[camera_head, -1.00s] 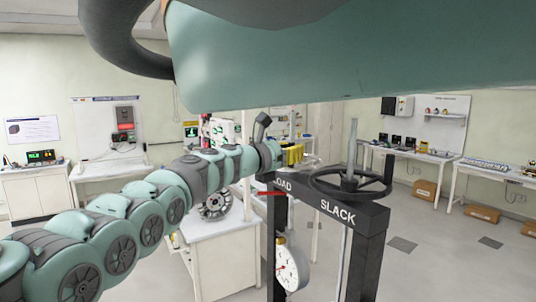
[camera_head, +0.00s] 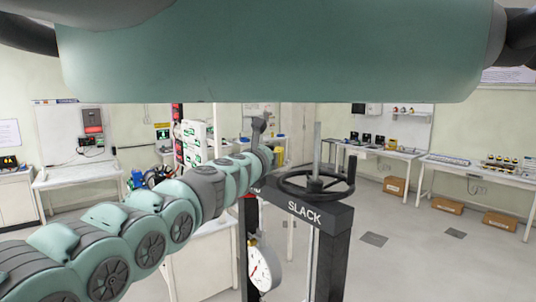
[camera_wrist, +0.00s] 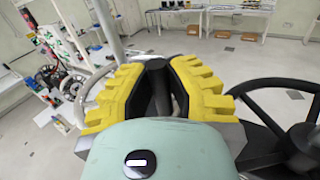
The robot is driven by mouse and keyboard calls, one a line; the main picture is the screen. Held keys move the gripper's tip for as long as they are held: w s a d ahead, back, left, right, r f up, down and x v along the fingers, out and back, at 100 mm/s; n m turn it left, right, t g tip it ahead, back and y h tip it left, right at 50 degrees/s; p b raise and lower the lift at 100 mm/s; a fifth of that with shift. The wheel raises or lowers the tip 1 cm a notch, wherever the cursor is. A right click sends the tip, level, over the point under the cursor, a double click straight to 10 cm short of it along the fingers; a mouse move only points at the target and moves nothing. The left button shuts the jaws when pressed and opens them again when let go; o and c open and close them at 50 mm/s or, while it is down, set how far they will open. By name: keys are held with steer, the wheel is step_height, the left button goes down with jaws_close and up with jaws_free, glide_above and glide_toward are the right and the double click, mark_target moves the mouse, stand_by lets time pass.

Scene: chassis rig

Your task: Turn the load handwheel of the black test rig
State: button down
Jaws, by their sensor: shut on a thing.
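The black test rig (camera_head: 331,262) stands at the centre, with a "SLACK" label on its right part. The end of the "LOAD" label barely shows beside my arm. My gripper (camera_head: 279,156) is at the rig's left part, mostly behind my arm. In the wrist view its yellow fingers (camera_wrist: 160,88) are shut on a dark upright handle (camera_wrist: 156,78), apparently the load handwheel's. The load handwheel's rim is largely hidden. The slack handwheel (camera_head: 316,197) is apart from my gripper, to its right; it also shows in the wrist view (camera_wrist: 300,140).
A round dial gauge (camera_head: 263,266) hangs at the rig's left side. A metal post (camera_wrist: 106,30) rises left of my fingers. A white bench (camera_head: 205,265) stands behind my arm. Cardboard boxes (camera_head: 395,186) lie under the far right tables. Floor at the right is clear.

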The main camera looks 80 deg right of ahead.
steer(key=shift+s+r, duration=0.1)
steer(key=shift+s, duration=0.1)
steer(key=c, duration=1.3)
jaws_free()
steer(key=o, duration=0.4)
steer(key=shift+w, duration=0.1)
steer(key=shift+w, duration=0.1)
